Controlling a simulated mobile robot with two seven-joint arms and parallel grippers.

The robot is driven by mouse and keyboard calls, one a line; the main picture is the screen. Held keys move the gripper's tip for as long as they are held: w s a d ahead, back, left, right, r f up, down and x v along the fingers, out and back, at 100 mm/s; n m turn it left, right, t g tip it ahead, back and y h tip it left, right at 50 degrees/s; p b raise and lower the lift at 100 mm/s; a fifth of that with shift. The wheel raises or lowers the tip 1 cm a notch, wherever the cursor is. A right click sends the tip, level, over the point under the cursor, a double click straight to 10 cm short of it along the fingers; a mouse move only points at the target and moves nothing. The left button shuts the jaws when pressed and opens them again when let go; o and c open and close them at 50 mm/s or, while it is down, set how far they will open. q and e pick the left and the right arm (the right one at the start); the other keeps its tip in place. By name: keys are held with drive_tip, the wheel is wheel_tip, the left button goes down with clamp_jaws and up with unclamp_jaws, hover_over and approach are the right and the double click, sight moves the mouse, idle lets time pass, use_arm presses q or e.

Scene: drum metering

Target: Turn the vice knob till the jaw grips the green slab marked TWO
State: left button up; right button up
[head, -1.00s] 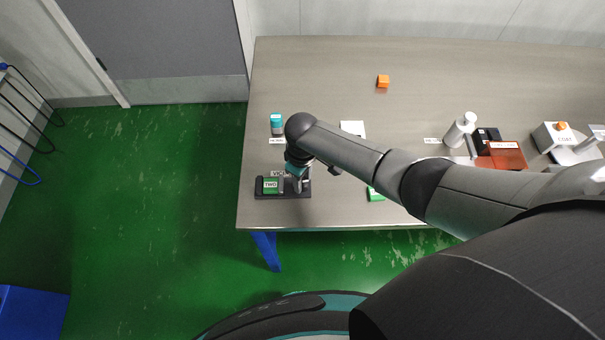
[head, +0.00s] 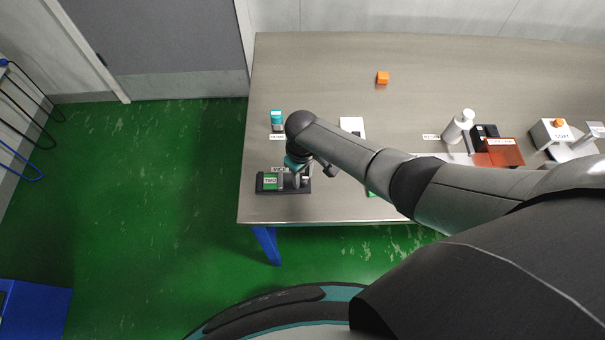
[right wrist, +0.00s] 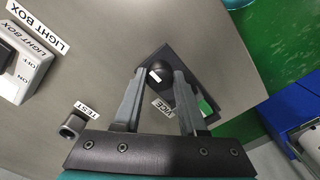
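The vice (head: 262,189) is a dark block near the table's front left edge. The green slab marked TWO (head: 270,181) lies in its left part; a corner of the slab also shows in the right wrist view (right wrist: 205,106). The vice knob (right wrist: 159,70) is dark and round with a white mark. My right gripper (head: 298,181) is over the right end of the vice. In the right wrist view its two fingers (right wrist: 160,76) stand apart on either side of the knob, with a small gap visible. Whether the jaw touches the slab is unclear. My left gripper is out of view.
A teal-topped object (head: 277,120) and a white plate (head: 352,126) stand behind the vice. A light box switch (right wrist: 22,62) shows in the right wrist view. Another green piece (head: 371,194) is mostly hidden by my right arm.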

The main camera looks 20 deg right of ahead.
sight(302, 177)
drive_tip(key=shift+o, duration=0.6)
drive_tip(key=shift+r, duration=0.2)
wheel_tip(302, 177, up, 15)
drive_tip(key=p, duration=0.4)
drive_tip(key=shift+f, duration=0.1)
